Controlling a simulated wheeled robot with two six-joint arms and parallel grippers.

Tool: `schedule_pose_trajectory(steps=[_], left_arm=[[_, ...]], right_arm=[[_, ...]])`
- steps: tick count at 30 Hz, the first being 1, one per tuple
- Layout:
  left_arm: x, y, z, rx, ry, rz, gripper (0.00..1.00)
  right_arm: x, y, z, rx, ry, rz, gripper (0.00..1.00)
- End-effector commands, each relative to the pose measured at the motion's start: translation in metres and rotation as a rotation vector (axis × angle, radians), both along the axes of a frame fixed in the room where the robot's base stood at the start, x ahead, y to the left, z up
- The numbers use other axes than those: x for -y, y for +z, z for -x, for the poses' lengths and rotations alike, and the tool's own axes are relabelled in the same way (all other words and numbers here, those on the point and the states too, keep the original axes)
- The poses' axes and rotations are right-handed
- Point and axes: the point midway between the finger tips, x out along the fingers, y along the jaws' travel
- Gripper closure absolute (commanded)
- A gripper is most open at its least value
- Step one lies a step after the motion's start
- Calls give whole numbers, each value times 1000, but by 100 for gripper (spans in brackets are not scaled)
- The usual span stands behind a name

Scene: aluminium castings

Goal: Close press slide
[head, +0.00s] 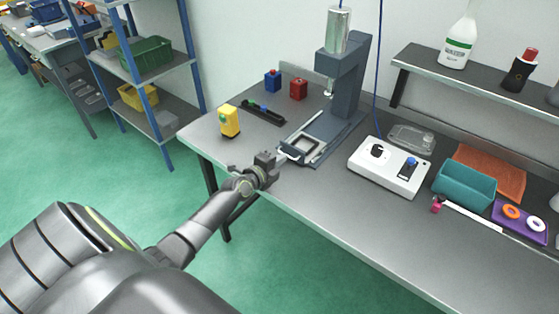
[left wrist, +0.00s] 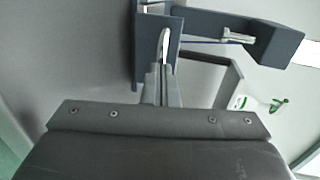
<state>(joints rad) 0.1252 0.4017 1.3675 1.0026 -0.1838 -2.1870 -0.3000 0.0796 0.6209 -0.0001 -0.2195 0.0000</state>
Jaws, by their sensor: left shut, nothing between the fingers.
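The grey press (head: 343,75) stands at the back of the workbench. Its slide (head: 304,144), a flat frame with a square recess, sits on the rails at the front of the press base, extended towards the bench's front edge. A pale handle (head: 290,153) is at the slide's front. My left gripper (head: 281,160) is shut and empty, its fingertips right by the handle; whether they touch it I cannot tell. In the left wrist view the shut fingers (left wrist: 160,92) point at the slide area, and the press (left wrist: 268,38) shows beyond. My right gripper is not in view.
A yellow block (head: 229,121) and a dark strip tray (head: 263,111) lie left of the press; blue (head: 273,80) and red (head: 298,89) blocks stand behind. A white control box (head: 389,167) is close on the right. A teal bin (head: 464,186) is farther right.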

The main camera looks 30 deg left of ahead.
Motion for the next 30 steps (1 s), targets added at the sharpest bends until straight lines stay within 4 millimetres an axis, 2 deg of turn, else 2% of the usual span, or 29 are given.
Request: schedule_pose_trajectory(steps=[8, 18, 30], left_arm=[[1, -2, -6, 2, -1, -1, 100], [5, -6, -66, 4, -2, -1, 100], [9, -7, -117, 3, -1, -2, 100]], right_arm=[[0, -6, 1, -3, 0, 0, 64], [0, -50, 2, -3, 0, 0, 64], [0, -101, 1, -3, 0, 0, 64]])
